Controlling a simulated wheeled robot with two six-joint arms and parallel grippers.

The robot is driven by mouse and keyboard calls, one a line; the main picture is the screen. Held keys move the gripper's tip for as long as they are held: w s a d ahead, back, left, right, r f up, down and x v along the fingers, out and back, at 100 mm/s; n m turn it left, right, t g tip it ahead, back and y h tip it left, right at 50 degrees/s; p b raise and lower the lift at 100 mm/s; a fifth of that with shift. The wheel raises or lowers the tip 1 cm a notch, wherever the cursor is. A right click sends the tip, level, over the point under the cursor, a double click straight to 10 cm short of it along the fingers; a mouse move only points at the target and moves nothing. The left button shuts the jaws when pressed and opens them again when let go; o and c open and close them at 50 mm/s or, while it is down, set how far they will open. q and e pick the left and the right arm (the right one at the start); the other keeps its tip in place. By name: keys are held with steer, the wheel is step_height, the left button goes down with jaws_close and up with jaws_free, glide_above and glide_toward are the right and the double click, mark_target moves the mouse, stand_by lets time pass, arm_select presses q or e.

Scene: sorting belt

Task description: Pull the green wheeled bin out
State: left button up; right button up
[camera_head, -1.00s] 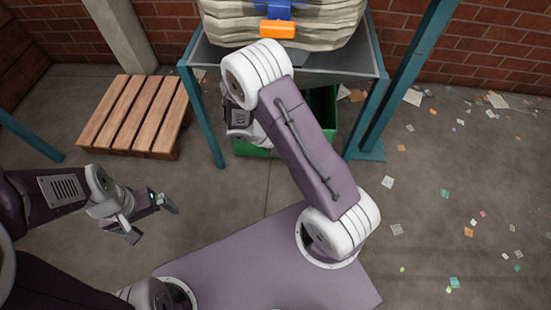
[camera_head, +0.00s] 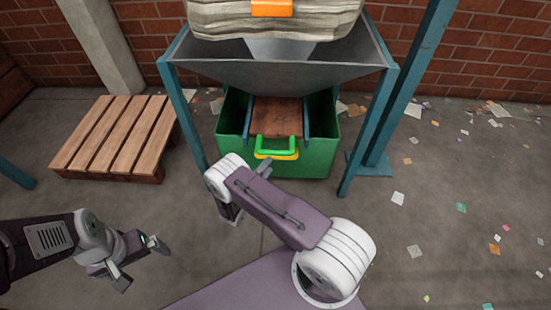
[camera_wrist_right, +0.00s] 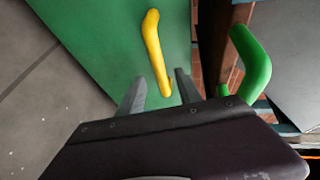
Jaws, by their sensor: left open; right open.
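The green bin (camera_head: 305,165) stands on the floor under the grey hopper. A yellow handle (camera_head: 288,156) is on its front, just below a green handle (camera_head: 276,141) by a brown board (camera_head: 278,110) in the bin. My right gripper (camera_wrist_right: 159,76) is open at the bin's front. In the right wrist view the yellow handle (camera_wrist_right: 152,40) reaches down between its fingers, and the green handle (camera_wrist_right: 255,65) is to their right. The arm partly hides this gripper in the head view. My left gripper (camera_head: 142,264) is open and empty, away from the bin. The bin's wheels are not visible.
The grey hopper (camera_head: 280,78) stands on teal legs (camera_head: 185,115) on both sides of the bin. A wooden pallet (camera_head: 115,140) lies to the left. Paper scraps litter the floor at right. The brick wall is behind.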

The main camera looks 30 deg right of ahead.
mark_target(275, 158)
steer(key=b+x, duration=0.1)
steer(key=x, duration=0.2)
steer(key=b+x, duration=0.2)
steer(key=x, duration=0.1)
steer(key=shift+w+d+f, duration=0.15)
steer(key=shift+d+f, duration=0.15)
steer(key=shift+w+d+r+b, duration=0.1)
steer(key=shift+w+d+b, duration=0.15)
steer(key=shift+d+b, duration=0.1)
jaws_close()
stand_by(0.7)
